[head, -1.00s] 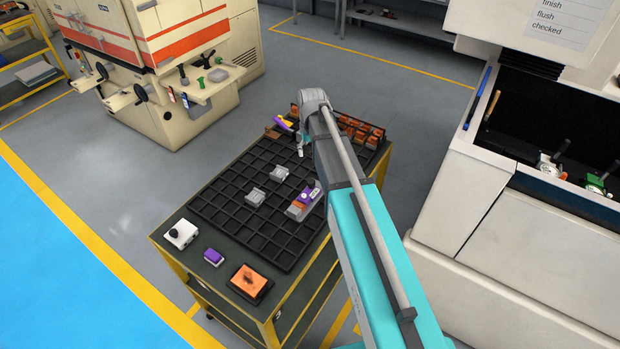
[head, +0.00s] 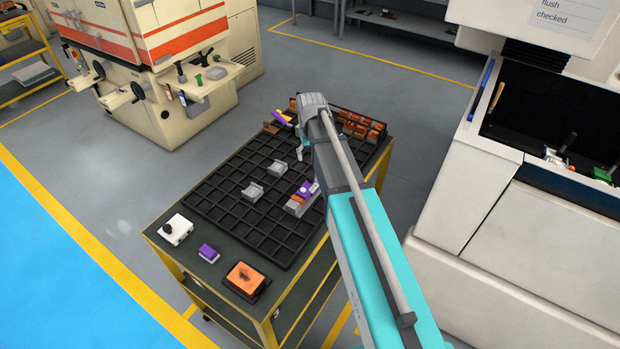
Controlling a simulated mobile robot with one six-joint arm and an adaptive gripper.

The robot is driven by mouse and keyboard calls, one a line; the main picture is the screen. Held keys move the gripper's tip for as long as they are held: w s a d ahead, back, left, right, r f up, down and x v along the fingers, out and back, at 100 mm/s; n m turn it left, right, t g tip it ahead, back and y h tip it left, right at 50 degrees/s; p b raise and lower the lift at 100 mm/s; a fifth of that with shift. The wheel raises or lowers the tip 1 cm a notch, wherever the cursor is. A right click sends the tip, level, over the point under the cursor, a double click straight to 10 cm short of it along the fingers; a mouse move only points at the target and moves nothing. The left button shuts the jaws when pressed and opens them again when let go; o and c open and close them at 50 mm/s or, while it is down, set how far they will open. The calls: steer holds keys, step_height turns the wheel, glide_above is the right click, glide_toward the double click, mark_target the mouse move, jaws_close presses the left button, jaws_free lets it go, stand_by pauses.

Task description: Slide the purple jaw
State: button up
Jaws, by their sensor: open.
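A small vise-like piece with a purple jaw (head: 307,188) sits in the black grid tray (head: 222,205) on the cart, beside my forearm. An orange piece (head: 298,199) lies against the purple jaw, with a grey body (head: 293,209) at its lower left. My gripper (head: 303,147) is over the tray, behind the purple jaw in the picture and apart from it. Its teal fingers are small and partly hidden by my wrist. They look open, and I see nothing held.
Two grey blocks (head: 252,191) stand in the tray. Orange electrodes (head: 361,128) fill a rack at the back right. A white box (head: 175,230), a purple block (head: 208,253) and an orange block on a dark base (head: 247,278) line the cart's front edge. A machine (head: 465,210) stands right.

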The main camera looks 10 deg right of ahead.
mark_target(310, 175)
steer(key=shift+f+b, duration=4.05)
steer(key=shift+f, duration=0.25)
